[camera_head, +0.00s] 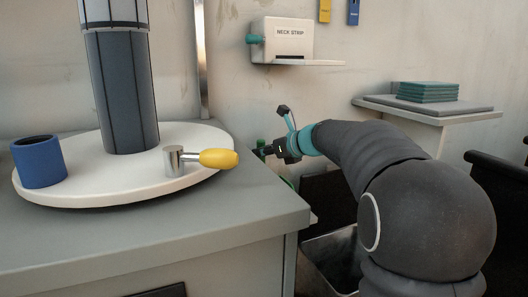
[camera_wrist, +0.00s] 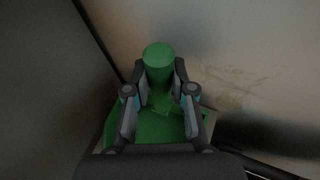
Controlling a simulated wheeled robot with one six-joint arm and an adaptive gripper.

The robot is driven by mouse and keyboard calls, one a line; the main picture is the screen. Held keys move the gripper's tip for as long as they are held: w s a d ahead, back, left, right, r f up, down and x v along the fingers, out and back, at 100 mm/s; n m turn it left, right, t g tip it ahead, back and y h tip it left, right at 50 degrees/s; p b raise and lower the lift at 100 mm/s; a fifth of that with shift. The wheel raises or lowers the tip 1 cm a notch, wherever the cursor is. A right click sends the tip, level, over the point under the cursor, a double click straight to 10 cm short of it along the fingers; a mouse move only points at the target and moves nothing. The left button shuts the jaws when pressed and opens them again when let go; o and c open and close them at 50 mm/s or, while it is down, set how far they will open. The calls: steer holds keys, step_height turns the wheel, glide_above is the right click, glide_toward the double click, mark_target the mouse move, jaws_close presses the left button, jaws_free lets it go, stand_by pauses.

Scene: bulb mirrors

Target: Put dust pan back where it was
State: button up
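The green dust pan (camera_wrist: 157,127) shows in the wrist view, with its thick round handle (camera_wrist: 158,57) pointing up the picture between my fingers. My gripper (camera_wrist: 161,74) has one finger on each side of the handle, and the pads look pressed against it. The pan's lower part is partly hidden behind my fingers and wrist. In the head view, my gripper (camera_head: 268,151) is low beyond the right end of the grey counter, near the wall. Only small green bits of the dust pan (camera_head: 260,144) show there; the rest is hidden.
The grey counter (camera_head: 200,232) carries a white round tray (camera_head: 110,193) with a blue cup (camera_head: 39,162), a dark column and a yellow-handled metal piece. An open metal bin (camera_head: 329,262) stands below my arm. A neck-strip dispenser (camera_head: 288,42) hangs above; a side shelf (camera_head: 422,105) is at right.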

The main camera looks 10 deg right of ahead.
steer(key=o, duration=0.4)
steer(key=shift+o, duration=0.2)
steer(key=shift+f+b, duration=0.2)
steer(key=shift+b, duration=0.15)
steer(key=p+v, duration=0.1)
steer(key=v, duration=1.3)
steer(key=shift+w+p, duration=0.2)
steer(key=shift+p, duration=0.15)
steer(key=shift+d+r, duration=0.1)
steer(key=shift+d, duration=0.05)
